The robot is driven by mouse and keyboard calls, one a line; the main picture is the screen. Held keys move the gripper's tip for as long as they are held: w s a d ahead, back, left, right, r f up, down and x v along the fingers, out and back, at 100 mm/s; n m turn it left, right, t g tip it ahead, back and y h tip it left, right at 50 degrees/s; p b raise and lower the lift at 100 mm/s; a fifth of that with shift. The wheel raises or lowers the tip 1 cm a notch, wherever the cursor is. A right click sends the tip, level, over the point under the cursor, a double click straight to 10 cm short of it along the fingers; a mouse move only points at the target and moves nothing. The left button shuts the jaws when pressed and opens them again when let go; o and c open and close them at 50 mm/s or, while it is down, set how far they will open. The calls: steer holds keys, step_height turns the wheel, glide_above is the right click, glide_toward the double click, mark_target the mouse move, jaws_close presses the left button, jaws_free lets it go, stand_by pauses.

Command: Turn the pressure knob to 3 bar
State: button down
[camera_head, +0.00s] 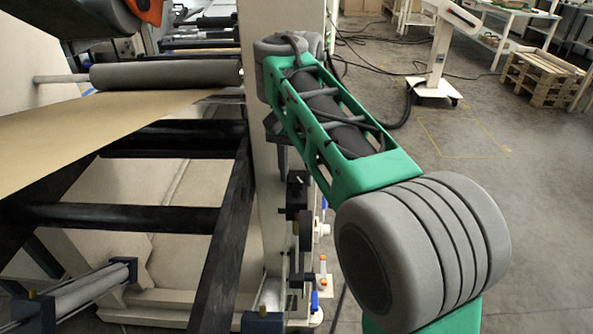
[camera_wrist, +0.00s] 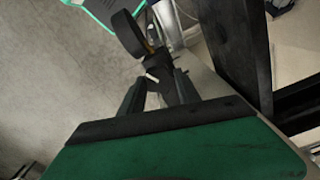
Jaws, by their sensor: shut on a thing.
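The pressure knob (camera_wrist: 170,88) is a dark, round piece in the wrist view, with a small white mark beside it. My gripper (camera_wrist: 160,80) is shut on it, one dark finger on each side. A round, black-rimmed gauge (camera_wrist: 127,34) sits just beyond the knob; its face is turned away, so I cannot read a pressure. In the head view my gripper (camera_head: 283,157) points down at the black regulator assembly (camera_head: 297,195) on the machine post. The knob is mostly hidden there by the gripper. The gauge (camera_head: 306,230) shows edge-on lower down.
The pale machine post (camera_head: 262,215) stands right beside the regulator. Black frame bars (camera_head: 222,240) and the kraft web (camera_head: 100,130) lie to the left. The floor to the right is open, with a wooden pallet (camera_head: 540,80) farther back.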

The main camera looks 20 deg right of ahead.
mark_target(297, 176)
steer(key=m, duration=0.5)
steer(key=shift+m, duration=0.4)
stand_by(0.3)
steer(key=c, duration=0.9)
jaws_free()
steer(key=shift+o, duration=0.2)
steer(key=shift+r, duration=0.1)
step_height(297, 176, up, 8)
steer(key=p, duration=0.7)
steer(key=shift+p, duration=0.35)
steer(key=shift+f, duration=0.2)
